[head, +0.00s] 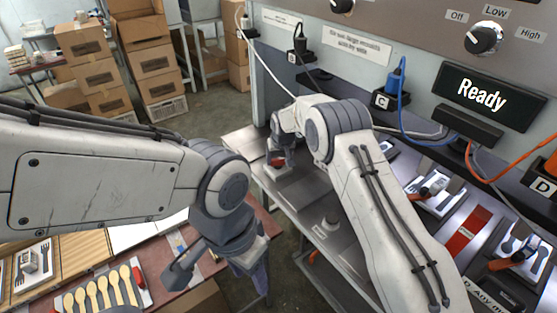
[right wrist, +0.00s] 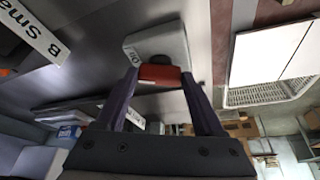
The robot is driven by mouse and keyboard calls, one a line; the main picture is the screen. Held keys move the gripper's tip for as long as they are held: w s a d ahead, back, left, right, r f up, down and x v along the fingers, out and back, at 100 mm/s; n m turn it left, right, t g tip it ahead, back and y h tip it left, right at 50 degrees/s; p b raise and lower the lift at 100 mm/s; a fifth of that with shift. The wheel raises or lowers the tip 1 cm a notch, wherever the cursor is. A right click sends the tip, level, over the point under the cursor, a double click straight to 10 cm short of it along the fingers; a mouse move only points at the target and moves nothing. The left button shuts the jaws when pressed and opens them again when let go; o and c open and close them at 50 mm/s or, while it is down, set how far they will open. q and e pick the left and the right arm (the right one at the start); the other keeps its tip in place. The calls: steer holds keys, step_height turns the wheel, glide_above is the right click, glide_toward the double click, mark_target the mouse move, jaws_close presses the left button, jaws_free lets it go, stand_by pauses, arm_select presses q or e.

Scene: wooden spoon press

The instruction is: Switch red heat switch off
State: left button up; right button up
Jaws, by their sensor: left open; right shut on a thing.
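The red heat switch (right wrist: 160,75) is a small red piece on a pale box (right wrist: 158,48) with an "On" label, seen in the right wrist view. It also shows in the head view (head: 276,161), at the far left end of the metal bench. My right gripper (right wrist: 162,84) is shut on the red switch, one purple finger on each side. In the head view my right gripper (head: 280,152) is small and partly hidden by its own arm. My left gripper (head: 218,275) is open and empty, low in the head view, beside the wooden spoon table.
Wooden spoons (head: 100,290) lie in a tray at lower left. The bench's right part holds white trays (head: 435,193) with tools. The panel has a black dial (head: 484,38) marked Off, Low and High, and a "Ready" display (head: 483,95). Cardboard boxes (head: 150,60) stand behind.

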steer(key=shift+d+f+n+y+b, duration=0.15)
steer(key=shift+n+y+b, duration=0.25)
steer(key=shift+n, duration=0.4)
steer(key=n+g+y+b, duration=0.1)
steer(key=n+b, duration=0.3)
steer(key=shift+w+d, duration=0.15)
steer(key=n+y+b, duration=0.1)
steer(key=n, duration=0.1)
steer(key=shift+w+d+n+g, duration=0.1)
steer(key=shift+n+g, duration=0.2)
steer(key=shift+n, duration=0.1)
steer(key=shift+r+n+g, duration=0.2)
steer(key=shift+n+g, duration=0.2)
steer(key=shift+n, duration=0.7)
steer(key=o, duration=1.4)
steer(key=shift+r, duration=0.1)
steer(key=b+v, duration=0.1)
steer(key=v, duration=0.6)
steer(key=shift+w+d+r+b, duration=0.1)
steer(key=shift+d+r+b, duration=0.1)
steer(key=shift+b, duration=0.1)
